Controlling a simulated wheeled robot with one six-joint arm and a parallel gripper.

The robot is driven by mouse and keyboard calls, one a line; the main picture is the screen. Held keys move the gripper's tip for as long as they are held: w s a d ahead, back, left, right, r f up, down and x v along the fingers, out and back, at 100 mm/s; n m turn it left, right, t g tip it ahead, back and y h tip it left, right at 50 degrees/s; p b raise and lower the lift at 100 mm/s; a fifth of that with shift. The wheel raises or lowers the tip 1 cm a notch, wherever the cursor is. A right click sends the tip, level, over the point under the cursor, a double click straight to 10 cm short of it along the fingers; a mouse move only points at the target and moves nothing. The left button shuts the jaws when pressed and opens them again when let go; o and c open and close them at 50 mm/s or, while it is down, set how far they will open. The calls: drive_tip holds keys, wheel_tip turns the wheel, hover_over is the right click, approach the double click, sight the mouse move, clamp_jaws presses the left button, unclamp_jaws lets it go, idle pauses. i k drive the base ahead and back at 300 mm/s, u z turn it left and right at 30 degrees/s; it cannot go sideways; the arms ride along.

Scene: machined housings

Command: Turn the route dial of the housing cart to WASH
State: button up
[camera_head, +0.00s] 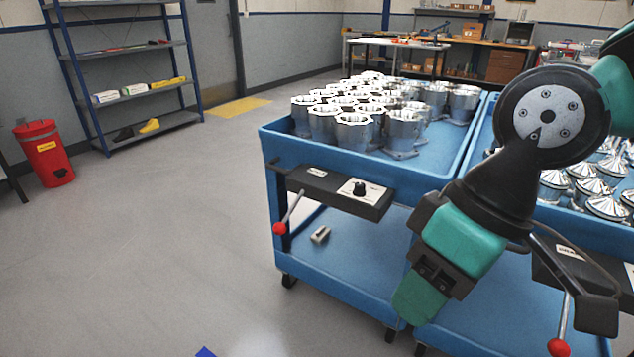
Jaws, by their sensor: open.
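The housing cart is the left blue cart (272,165), its top tray full of machined metal housings (352,130). A dark control panel (328,196) is on its near side. The route dial (359,188) is a small black knob on a white plate at the panel's right end. The plate's lettering and the dial's setting are too small to read. My gripper (508,262) is at the lower right, right of the dial and apart from it. It is open, with nothing seen in it; my arm partly hides it and its fingertips are unclear.
A lever with a red ball (279,228) hangs from the panel's left end. A second blue cart (565,218) with shiny conical parts stands close at right, with its own lever and red ball (558,347). A small grey object (320,235) lies on the lower shelf.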

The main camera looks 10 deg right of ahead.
sight(359, 188)
drive_tip(key=u, duration=0.2)
drive_tip(key=i, duration=0.95)
drive_tip(key=z, duration=0.4)
